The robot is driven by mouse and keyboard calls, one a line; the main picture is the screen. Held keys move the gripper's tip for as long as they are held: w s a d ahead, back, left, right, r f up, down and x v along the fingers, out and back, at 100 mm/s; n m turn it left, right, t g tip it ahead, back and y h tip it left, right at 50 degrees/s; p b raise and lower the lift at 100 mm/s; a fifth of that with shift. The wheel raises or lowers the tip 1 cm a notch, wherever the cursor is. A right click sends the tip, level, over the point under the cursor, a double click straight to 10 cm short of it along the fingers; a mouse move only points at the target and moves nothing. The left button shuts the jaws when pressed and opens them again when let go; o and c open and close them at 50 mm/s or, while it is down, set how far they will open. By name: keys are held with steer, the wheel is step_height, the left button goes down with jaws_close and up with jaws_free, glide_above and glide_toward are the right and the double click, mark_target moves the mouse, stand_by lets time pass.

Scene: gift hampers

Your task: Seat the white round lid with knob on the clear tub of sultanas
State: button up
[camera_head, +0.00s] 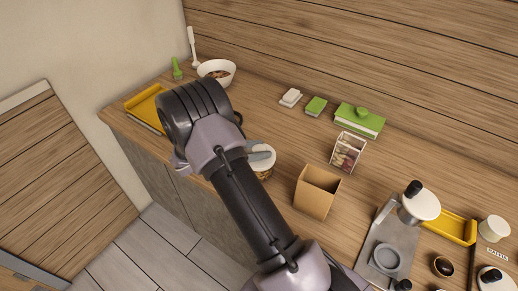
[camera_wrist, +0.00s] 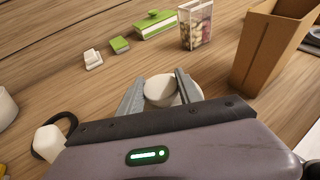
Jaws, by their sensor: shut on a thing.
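The white round lid (camera_head: 264,152) shows just beyond my arm, over a small tub with brownish contents (camera_head: 265,174), which looks like the sultana tub. The arm hides much of the tub. In the wrist view the lid's white rim (camera_wrist: 188,82) shows around a pale round knob (camera_wrist: 160,91) between my fingers. My gripper (camera_head: 258,155) is shut on the lid from above; it also shows in the wrist view (camera_wrist: 163,86). The lid appears level and very close to or touching the tub's top. I cannot tell whether it is fully seated.
An open tan box (camera_head: 316,191) stands close to the right. A clear box with coloured contents (camera_head: 348,150) and a green box (camera_head: 360,121) stand behind. A white bowl (camera_head: 217,69) is at the back left. Bare wood lies behind the tub.

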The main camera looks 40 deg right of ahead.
steer(key=o, duration=1.4)
steer(key=p+v, duration=0.3)
steer(key=v, duration=1.4)
steer(key=s+a+r+m+y+b, duration=0.1)
steer(key=s+r+m+y+b, duration=0.25)
steer(key=s+m, duration=0.2)
steer(key=s+a+r+m+y+b, duration=0.1)
steer(key=s+r+m+y+b, duration=0.15)
steer(key=s+m+y, duration=0.35)
steer(key=s+a+m+t+y+b, duration=0.2)
steer(key=s+a+m, duration=0.1)
steer(key=s, duration=0.1)
steer(key=s+a+m+t+y+b, duration=0.2)
steer(key=s+a+m+t, duration=0.1)
steer(key=s, duration=0.1)
steer(key=s+a+r+m+t+y+b, duration=0.1)
steer(key=s+a+m+t+y+b, duration=0.1)
steer(key=s+a+m, duration=0.1)
steer(key=shift+s+a+r+m+t, duration=0.1)
steer(key=shift+s+m+t, duration=0.2)
steer(key=shift+s, duration=0.5)
